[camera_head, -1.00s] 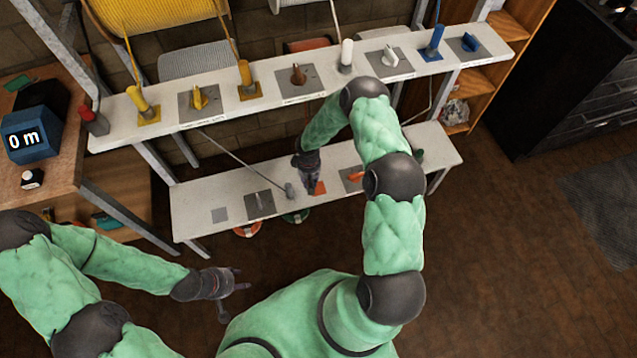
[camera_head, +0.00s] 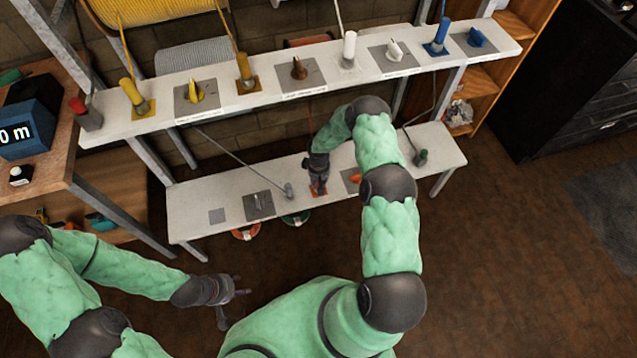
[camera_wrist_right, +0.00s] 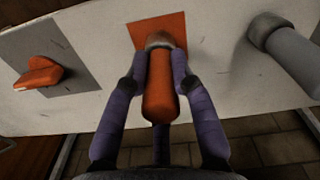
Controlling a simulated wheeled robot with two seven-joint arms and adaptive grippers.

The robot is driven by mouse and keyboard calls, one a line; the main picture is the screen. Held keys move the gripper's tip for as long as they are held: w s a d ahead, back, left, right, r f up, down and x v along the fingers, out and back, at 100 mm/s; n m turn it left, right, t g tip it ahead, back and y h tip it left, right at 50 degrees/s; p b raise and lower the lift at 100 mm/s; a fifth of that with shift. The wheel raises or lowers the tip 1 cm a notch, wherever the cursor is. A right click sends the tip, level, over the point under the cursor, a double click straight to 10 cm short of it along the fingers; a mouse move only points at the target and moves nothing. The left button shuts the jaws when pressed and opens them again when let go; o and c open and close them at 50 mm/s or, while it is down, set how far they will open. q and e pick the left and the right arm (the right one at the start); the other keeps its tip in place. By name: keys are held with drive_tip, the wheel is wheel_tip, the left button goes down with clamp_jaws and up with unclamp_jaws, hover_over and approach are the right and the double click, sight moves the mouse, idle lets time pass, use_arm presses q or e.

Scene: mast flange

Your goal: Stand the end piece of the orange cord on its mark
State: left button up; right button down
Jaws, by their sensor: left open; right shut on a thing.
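The orange end piece (camera_wrist_right: 160,92) with its grey collar is between the fingers of my right gripper (camera_wrist_right: 161,75), which is shut on it. In the right wrist view the collar end overlaps the near part of the orange square mark (camera_wrist_right: 134,29). Whether it touches the board is not clear. In the head view my right gripper (camera_head: 318,187) is at the orange mark (camera_head: 315,194) on the lower shelf and hides most of the end piece. My left gripper (camera_head: 236,291) is open and empty, in front of the shelf.
A green end piece (camera_head: 421,157) stands farther right. The upper shelf (camera_head: 215,105) holds several cleats and end pieces.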

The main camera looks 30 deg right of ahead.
drive_tip(key=shift+f, duration=0.15)
drive_tip(key=c, duration=1)
unclamp_jaws()
drive_tip(key=shift+c, duration=0.2)
